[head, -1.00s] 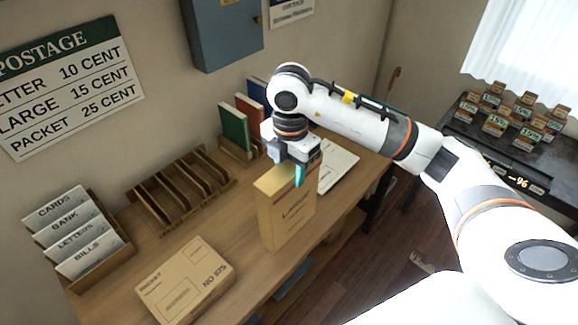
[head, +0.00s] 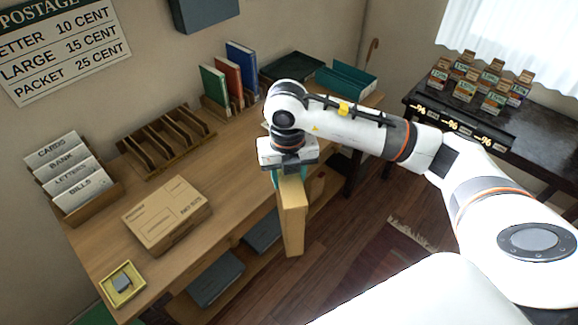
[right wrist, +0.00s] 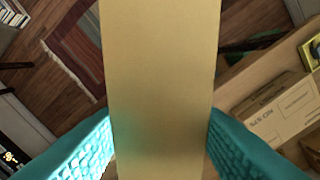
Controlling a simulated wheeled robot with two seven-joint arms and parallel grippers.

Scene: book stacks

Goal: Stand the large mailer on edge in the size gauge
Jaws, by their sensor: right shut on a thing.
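The large mailer (head: 291,218) is a tan, thick envelope held upright in my right gripper (head: 290,176), in front of the desk's front edge. Its narrow side faces the head camera. In the right wrist view the mailer (right wrist: 160,70) fills the middle, with the teal fingers of my right gripper (right wrist: 160,145) pressed on both sides. The wooden slotted rack (head: 165,143), which looks like the size gauge, stands at the back of the desk, left of the mailer, its slots empty. My left gripper is out of view.
A packet box (head: 165,214) lies on the desk (head: 225,185) in front of the rack. A card sorter (head: 75,180) stands at left, a small yellow tray (head: 122,285) near the front. Upright books (head: 228,80) stand right of the rack. A dark side table (head: 460,125) is at right.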

